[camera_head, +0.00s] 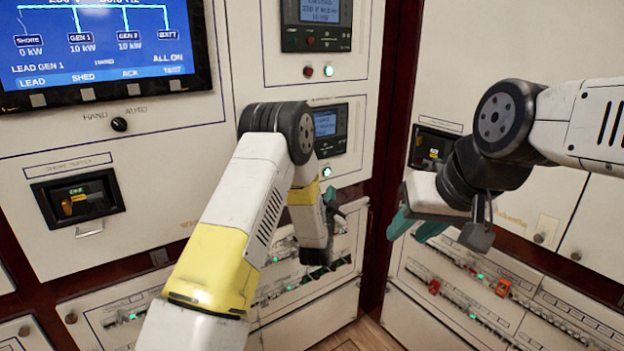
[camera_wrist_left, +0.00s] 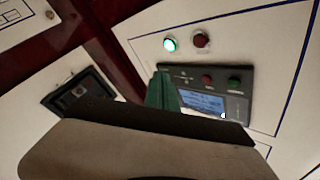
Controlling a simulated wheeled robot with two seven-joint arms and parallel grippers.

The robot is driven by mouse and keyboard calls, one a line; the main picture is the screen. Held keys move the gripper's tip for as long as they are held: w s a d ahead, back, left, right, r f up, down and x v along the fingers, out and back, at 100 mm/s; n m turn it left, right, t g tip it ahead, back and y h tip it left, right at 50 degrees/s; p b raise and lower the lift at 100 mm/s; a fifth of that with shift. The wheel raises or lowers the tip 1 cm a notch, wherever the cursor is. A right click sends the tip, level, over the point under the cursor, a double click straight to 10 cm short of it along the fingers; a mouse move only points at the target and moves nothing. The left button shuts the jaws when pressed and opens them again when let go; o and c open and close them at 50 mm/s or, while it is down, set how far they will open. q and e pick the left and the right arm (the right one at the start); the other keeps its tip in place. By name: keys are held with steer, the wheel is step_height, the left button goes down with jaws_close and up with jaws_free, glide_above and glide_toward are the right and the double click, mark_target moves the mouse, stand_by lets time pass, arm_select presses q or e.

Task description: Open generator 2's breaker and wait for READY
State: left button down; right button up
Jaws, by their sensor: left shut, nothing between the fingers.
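A lower controller with a lit screen (camera_head: 325,123) is in the middle panel, partly behind my left arm; a lit green lamp (camera_head: 327,171) is below it. The left wrist view shows a controller (camera_wrist_left: 205,101) upside down, with red and green buttons, a lit green lamp (camera_wrist_left: 170,44) and a dark red lamp (camera_wrist_left: 201,39). I cannot read which generator it belongs to. My left gripper (camera_head: 333,203) is shut and empty; its teal fingers (camera_wrist_left: 162,92) overlap the controller's edge, contact unclear. My right gripper (camera_head: 415,225) shows two teal fingers apart, open and empty.
A wall display (camera_head: 100,45) reads GEN 1 10 kW, another generator 10 kW, and ALL ON. An upper controller (camera_head: 318,22) is above. Breakers sit in the left panel (camera_head: 78,198) and right panel (camera_head: 433,148). Low switch rows (camera_head: 500,288) lie beneath my grippers.

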arm_select(q)
steer(key=w+a, duration=0.5)
steer(key=w, duration=0.2)
stand_by(0.3)
steer(key=shift+w+a, duration=0.1)
steer(key=shift+a, duration=0.05)
stand_by(1.8)
steer(key=shift+w+a, duration=0.2)
steer(key=shift+w, duration=0.1)
steer(key=shift+w+a, duration=0.25)
steer(key=shift+w, duration=0.1)
stand_by(0.9)
steer(key=shift+s, duration=0.1)
steer(key=shift+s+d, duration=0.45)
steer(key=shift+s, duration=0.15)
steer(key=shift+s+d, duration=0.75)
steer(key=shift+s, duration=0.25)
steer(key=shift+s+d, duration=0.75)
steer(key=shift+s, duration=0.25)
